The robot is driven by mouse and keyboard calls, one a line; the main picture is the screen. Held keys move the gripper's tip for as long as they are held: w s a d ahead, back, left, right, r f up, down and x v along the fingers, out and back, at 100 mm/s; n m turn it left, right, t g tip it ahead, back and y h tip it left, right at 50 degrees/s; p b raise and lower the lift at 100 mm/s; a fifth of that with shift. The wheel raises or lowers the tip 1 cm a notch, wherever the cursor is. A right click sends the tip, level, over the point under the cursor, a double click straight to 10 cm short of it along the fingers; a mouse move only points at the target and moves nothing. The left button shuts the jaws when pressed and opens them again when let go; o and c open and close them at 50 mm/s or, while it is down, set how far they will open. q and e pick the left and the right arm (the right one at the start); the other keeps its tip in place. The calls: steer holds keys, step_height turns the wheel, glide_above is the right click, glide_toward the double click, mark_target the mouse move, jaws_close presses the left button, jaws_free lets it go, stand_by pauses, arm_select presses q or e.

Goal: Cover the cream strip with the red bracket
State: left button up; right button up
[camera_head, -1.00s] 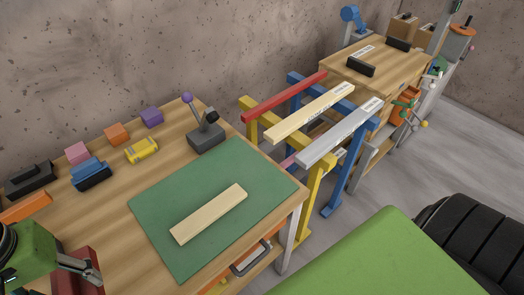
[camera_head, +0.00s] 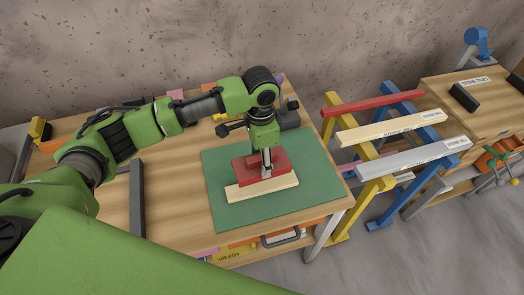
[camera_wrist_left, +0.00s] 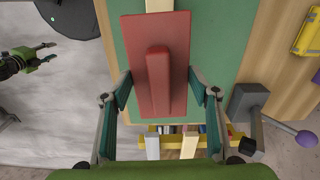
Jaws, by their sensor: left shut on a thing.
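The red bracket (camera_head: 268,164) is a flat plate with a raised ridge. My left gripper (camera_head: 266,170) is shut on it from above, and the left wrist view shows the fingers along both sides of the plate (camera_wrist_left: 180,60). The cream strip (camera_head: 262,190) lies on the green mat (camera_head: 315,165). The bracket is over the strip, whose front side and ends show in the head view; one end sticks out past the plate in the wrist view (camera_wrist_left: 159,5). I cannot tell whether they touch. My right gripper (camera_wrist_left: 46,53) shows small at the wrist view's left, fingers apart and empty.
A grey joystick block (camera_wrist_left: 248,102) with a purple knob and a yellow block (camera_wrist_left: 308,32) stand beside the mat. A dark bar (camera_head: 137,200) lies on the left of the table. Yellow and blue trestles (camera_head: 372,192) with long beams stand right of the table.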

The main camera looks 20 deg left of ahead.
arm_select(q)
steer(key=shift+w+d+f+m, duration=0.15)
steer(key=shift+f+m, duration=0.15)
arm_select(e)
steer(key=shift+s+a+r, duration=0.1)
steer(key=shift+r, duration=0.05)
steer(key=shift+s+r, duration=0.15)
arm_select(q)
steer(key=shift+r+p, duration=0.1)
steer(key=shift+p, duration=0.55)
steer(key=shift+f, duration=0.7)
steer(key=shift+f+b, duration=0.8)
steer(key=shift+f, duration=1.1)
arm_select(e)
steer(key=shift+s+d+f, duration=0.1)
steer(key=shift+d+f, duration=0.2)
steer(key=shift+f, duration=0.05)
steer(key=shift+a+r, duration=0.1)
steer(key=shift+a, duration=0.15)
steer(key=shift+r, duration=0.1)
